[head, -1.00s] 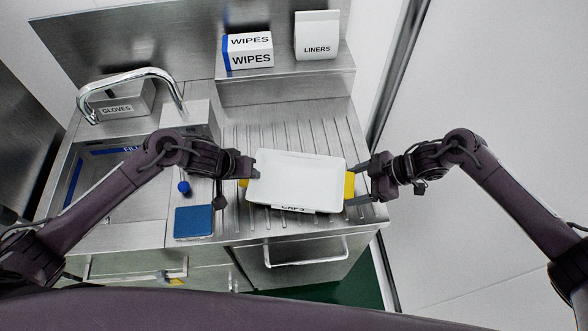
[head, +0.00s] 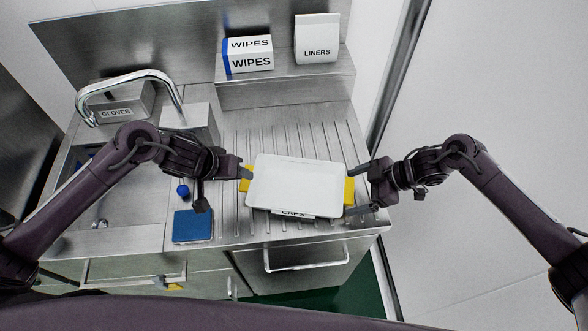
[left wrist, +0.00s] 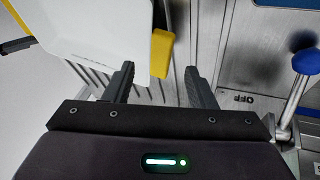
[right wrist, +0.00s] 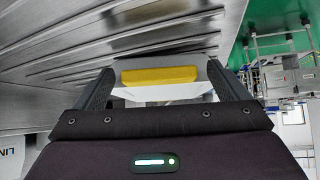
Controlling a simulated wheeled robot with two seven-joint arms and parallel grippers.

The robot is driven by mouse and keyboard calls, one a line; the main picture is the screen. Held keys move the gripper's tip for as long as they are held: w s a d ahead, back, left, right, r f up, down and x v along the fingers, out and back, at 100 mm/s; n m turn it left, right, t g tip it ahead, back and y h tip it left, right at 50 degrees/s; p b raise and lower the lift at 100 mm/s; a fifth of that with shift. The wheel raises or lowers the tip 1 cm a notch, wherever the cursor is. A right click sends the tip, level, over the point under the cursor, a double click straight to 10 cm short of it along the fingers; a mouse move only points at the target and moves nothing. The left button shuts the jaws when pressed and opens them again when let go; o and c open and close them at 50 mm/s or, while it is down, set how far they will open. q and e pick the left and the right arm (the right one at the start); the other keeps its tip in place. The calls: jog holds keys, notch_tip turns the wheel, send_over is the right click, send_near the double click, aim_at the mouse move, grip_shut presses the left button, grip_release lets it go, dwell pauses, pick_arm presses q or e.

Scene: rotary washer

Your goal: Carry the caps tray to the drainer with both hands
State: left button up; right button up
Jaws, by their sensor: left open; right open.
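The white caps tray (head: 296,184) rests on the ribbed drainer (head: 238,221), its label partly visible on the front side. It has a yellow handle at each end; the right handle (head: 349,191) and the left handle (head: 247,180) both show. My left gripper (head: 245,172) is open at the tray's left end; in the left wrist view the yellow handle (left wrist: 161,54) lies ahead, between the line of the fingers (left wrist: 158,85). My right gripper (head: 364,190) is open just off the right end; in the right wrist view the yellow handle (right wrist: 160,76) lies between its fingers.
A sink with a curved faucet (head: 130,78) is on the left, with a blue-knobbed lever (head: 183,190) and a blue pad (head: 193,226) near the front. A wipes box (head: 248,55) and liners box (head: 317,38) stand on the raised back shelf. Bare drainer lies behind the tray.

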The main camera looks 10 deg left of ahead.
jog(key=shift+d+r, duration=0.1)
pick_arm(q)
jog(key=v, duration=0.5)
jog(key=shift+s+a+r, duration=0.1)
jog(key=shift+s+r, duration=0.05)
jog(key=shift+r, duration=0.15)
pick_arm(e)
jog(key=v, duration=1.1)
jog(key=shift+d+r, duration=0.25)
pick_arm(q)
jog(key=shift+s+f, duration=0.1)
jog(key=shift+s, duration=0.05)
pick_arm(e)
jog(key=shift+s+f, duration=0.1)
